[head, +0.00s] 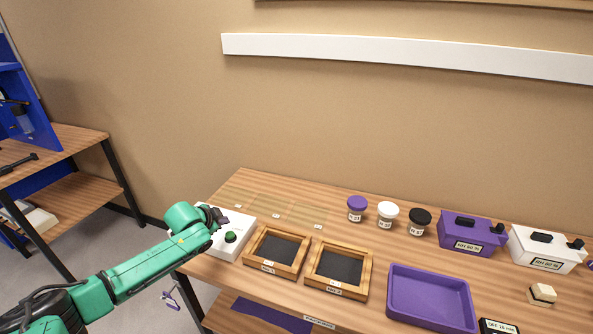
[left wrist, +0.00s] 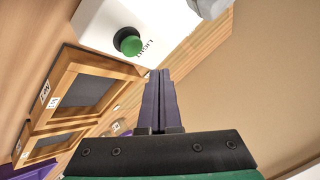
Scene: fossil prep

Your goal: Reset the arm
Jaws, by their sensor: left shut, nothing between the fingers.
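My left arm is green and reaches in from the left in the head view. Its gripper (head: 220,216) is at the white box with a green button (head: 230,237), above the table's left end. In the left wrist view the purple fingers (left wrist: 161,85) are pressed together with nothing between them. The same green button (left wrist: 127,41) shows there on the white box (left wrist: 105,18), beside the word LIGHT, apart from the fingers. My right gripper is in neither view.
Two wooden frames with dark screens (head: 250,259) (head: 318,272) stand right of the box. A purple tray (head: 396,305), three lidded jars (head: 387,222), a purple box (head: 452,232) and a white box (head: 525,255) are farther right. A blue-panelled bench (head: 75,142) stands at left.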

